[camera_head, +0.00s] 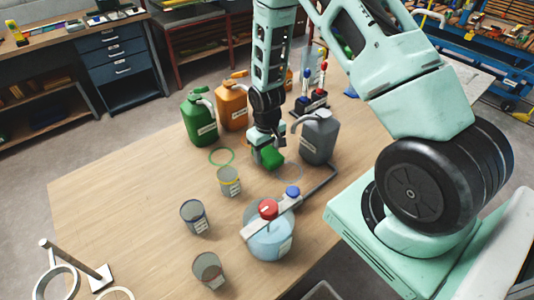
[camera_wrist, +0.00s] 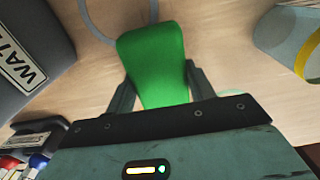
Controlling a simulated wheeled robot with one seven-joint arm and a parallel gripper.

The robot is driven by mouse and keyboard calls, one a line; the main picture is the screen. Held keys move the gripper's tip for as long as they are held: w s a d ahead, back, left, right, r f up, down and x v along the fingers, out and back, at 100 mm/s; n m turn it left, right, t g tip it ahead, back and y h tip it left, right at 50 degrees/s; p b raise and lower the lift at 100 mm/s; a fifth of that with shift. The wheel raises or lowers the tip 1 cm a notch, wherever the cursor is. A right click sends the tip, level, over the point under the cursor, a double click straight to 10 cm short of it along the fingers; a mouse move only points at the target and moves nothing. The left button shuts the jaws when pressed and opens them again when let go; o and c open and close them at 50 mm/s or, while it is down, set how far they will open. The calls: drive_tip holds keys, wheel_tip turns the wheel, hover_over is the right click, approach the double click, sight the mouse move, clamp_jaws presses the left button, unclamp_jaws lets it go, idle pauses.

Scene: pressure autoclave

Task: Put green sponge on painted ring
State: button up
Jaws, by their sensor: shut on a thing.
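The green sponge (camera_head: 272,156) is between the fingers of my gripper (camera_head: 264,148), over the middle of the table. In the wrist view the sponge (camera_wrist: 152,50) sticks out past both fingers, and my gripper (camera_wrist: 158,82) is shut on it. Whether the sponge touches the table is hard to tell. A green painted ring (camera_head: 210,161) lies flat on the table left of the sponge. A grey-blue painted ring (camera_head: 301,174) lies just right of and nearer than the sponge. It also shows in the wrist view (camera_wrist: 86,17), beyond the sponge. An orange ring is mostly hidden behind my gripper.
A grey jug (camera_head: 318,140) stands close right of my gripper. Green (camera_head: 197,122) and orange (camera_head: 232,107) jugs stand behind left. A yellow-rimmed cup (camera_head: 229,184) and a clamped round vessel (camera_head: 268,242) stand nearer.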

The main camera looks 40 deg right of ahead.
drive_tip(key=shift+f, duration=0.85)
drive_tip(key=shift+f, duration=0.1)
drive_tip(key=o, duration=0.7)
drive_tip(key=shift+f, duration=0.1)
drive_tip(key=o, duration=0.4)
